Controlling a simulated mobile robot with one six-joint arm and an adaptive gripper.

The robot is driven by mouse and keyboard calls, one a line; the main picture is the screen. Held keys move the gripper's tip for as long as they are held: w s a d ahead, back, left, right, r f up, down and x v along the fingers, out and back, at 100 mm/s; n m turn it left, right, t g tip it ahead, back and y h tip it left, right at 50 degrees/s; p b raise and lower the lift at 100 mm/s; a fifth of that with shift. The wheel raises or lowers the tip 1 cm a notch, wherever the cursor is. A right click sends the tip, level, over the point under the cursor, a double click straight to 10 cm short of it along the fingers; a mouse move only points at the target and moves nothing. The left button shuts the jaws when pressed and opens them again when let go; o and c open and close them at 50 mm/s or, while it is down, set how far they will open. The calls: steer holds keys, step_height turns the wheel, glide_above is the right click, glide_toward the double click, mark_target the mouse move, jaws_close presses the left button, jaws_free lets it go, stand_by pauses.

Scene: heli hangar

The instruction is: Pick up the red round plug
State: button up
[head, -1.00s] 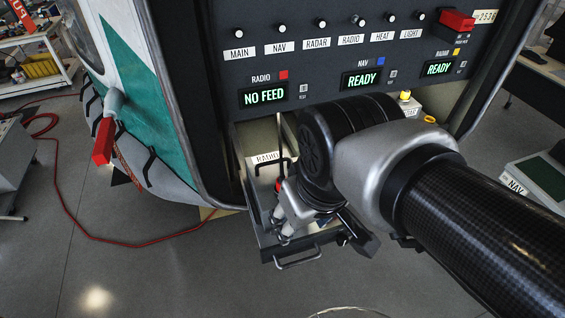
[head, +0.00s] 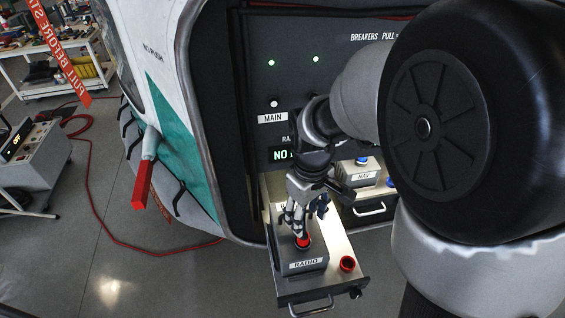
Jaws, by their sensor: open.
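The red round plug (head: 304,243) is on top of the grey box labelled RADIO (head: 307,265), which sits in a pulled-out drawer (head: 291,287). My gripper (head: 301,233) points down over the plug with its fingers apart. The fingers cover part of the plug, and I cannot tell whether they touch it. A red ring with a dark centre (head: 347,264) is in the drawer, to the right of the RADIO box.
A second drawer to the right holds a box labelled NAV (head: 362,176) with a blue top. The dark panel (head: 290,90) stands close behind my gripper. A grey pipe with a red end (head: 143,184) juts out at left.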

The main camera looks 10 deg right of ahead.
mark_target(304, 235)
step_height(304, 235, down, 4)
steer(key=shift+w+d+f, duration=0.15)
steer(key=shift+f, duration=0.05)
step_height(304, 235, down, 5)
steer(key=shift+f+b, duration=0.1)
steer(key=shift+b, duration=0.55)
steer(key=shift+c, duration=0.6)
jaws_close()
